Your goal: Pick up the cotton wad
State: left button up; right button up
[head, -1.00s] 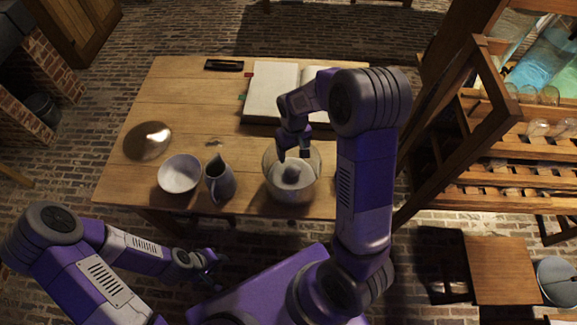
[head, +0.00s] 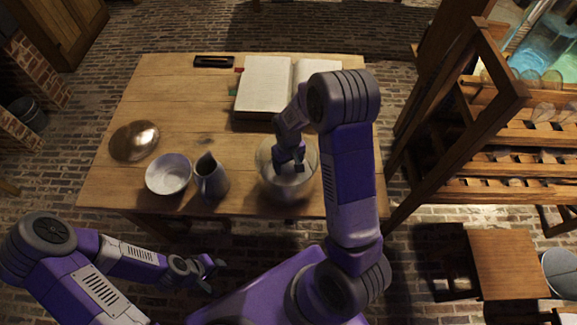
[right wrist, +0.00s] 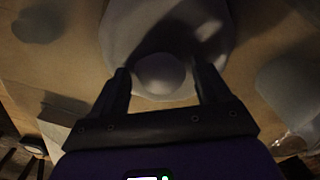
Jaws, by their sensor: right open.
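The cotton wad (right wrist: 160,73) is a pale round ball in the right wrist view, lying inside a large glass bowl (head: 272,188) near the table's front edge. In the head view my right gripper hides most of the wad. My right gripper (head: 290,162) reaches down into the bowl from above. In the right wrist view its open fingers (right wrist: 163,75) stand to either side of the wad, with gaps showing. My left gripper (head: 212,274) is low in front of the table, away from the bowl; its fingers look spread and empty.
A dark jug (head: 211,178) and a white bowl (head: 168,175) stand left of the glass bowl. A shiny round dish (head: 134,141) is at the table's left. An open book (head: 265,85) lies behind. A wooden rack (head: 470,110) stands right of the table (head: 190,100).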

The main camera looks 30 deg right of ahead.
aim_at(289, 163)
jog(key=shift+c, duration=0.2)
jog(key=c, duration=1)
notch_tip(289, 163, up, 10)
jog(key=shift+p, duration=1)
